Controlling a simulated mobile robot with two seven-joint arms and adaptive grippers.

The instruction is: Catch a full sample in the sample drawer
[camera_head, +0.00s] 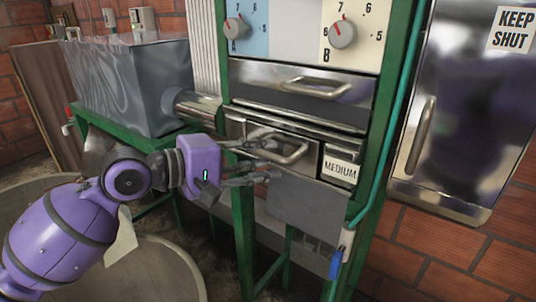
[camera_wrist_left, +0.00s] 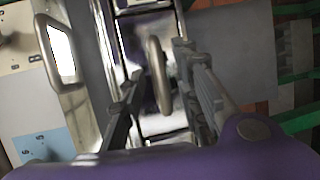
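The machine has an upper metal drawer (camera_head: 260,78) with a bar handle (camera_head: 315,88), and below it a lower drawer front (camera_head: 305,167) with its own bar handle (camera_head: 292,155). A label reading MEDIUM (camera_head: 340,171) is beside the lower drawer. I cannot tell from any marking which is the sample drawer. My left gripper (camera_head: 262,160) is at the lower handle, one finger above and one below. In the left wrist view the handle (camera_wrist_left: 160,75) stands between the spread fingers (camera_wrist_left: 158,62), with gaps visible. The drawer's inside is hidden. My right gripper is not in view.
Two dials, at left (camera_head: 238,27) and right (camera_head: 342,33), sit above the drawers. A steel door marked KEEP SHUT (camera_head: 450,110) is at right. A green post (camera_head: 243,240) and a hose with a blue end (camera_head: 336,262) stand below. A round tub (camera_head: 160,270) is at lower left.

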